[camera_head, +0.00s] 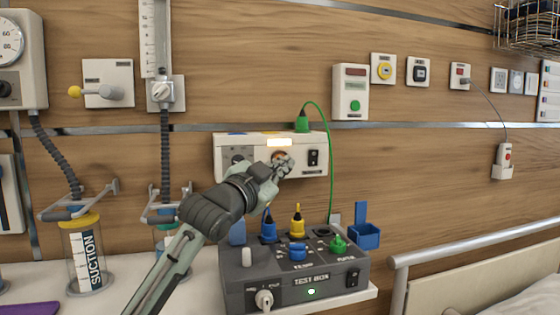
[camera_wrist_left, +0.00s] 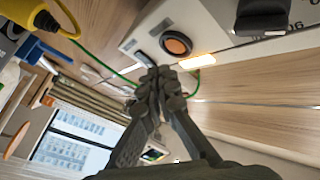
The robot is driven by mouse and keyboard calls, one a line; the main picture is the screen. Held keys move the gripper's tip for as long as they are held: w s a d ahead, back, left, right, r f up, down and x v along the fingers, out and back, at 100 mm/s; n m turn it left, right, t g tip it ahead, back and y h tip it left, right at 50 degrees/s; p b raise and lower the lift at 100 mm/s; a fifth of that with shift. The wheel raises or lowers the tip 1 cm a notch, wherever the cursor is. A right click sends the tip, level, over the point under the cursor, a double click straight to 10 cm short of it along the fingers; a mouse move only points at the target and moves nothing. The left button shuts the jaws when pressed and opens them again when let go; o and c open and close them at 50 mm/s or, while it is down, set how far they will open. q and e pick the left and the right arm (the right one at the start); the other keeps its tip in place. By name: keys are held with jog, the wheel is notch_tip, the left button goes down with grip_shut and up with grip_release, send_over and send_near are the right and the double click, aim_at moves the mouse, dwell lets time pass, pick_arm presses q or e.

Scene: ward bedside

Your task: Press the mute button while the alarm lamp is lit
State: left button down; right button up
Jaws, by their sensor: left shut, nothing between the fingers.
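A white wall unit (camera_head: 222,160) carries a rectangular alarm lamp (camera_head: 279,142), lit bright warm yellow. In the left wrist view the lamp (camera_wrist_left: 197,61) also glows. The round orange button with a dark ring, which looks like the mute button (camera_wrist_left: 176,43), sits beside the lamp; in the head view my gripper partly hides it. My left gripper (camera_head: 284,161) is shut and empty, right in front of the unit at the button. In the left wrist view its closed fingertips (camera_wrist_left: 160,80) appear just off the button; I cannot tell whether they touch. My right gripper is not in view.
A dark test box (camera_head: 285,287) with coloured plugs and a green light stands on the shelf below. A green cable (camera_head: 331,160) loops from the unit's top to it. A black rocker switch (camera_head: 313,158) is right of the gripper. A suction jar (camera_head: 88,262) stands left.

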pick_arm(q)
jog(key=shift+w+a, duration=0.2)
jog(key=shift+w, duration=0.5)
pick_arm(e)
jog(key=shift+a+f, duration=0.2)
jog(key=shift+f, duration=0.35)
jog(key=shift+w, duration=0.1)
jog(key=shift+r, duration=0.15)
pick_arm(q)
jog(key=shift+w+a+r+p, duration=0.1)
jog(key=shift+w+p, duration=0.2)
jog(key=shift+p, duration=0.2)
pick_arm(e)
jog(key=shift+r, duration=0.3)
pick_arm(q)
jog(key=shift+w+a, duration=0.15)
jog(key=shift+w, duration=0.25)
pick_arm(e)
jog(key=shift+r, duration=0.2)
pick_arm(q)
jog(key=shift+s+p, duration=0.1)
jog(key=shift+p, duration=0.2)
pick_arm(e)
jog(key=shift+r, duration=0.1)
pick_arm(q)
jog(key=shift+s+d, duration=0.25)
jog(key=shift+s, duration=0.4)
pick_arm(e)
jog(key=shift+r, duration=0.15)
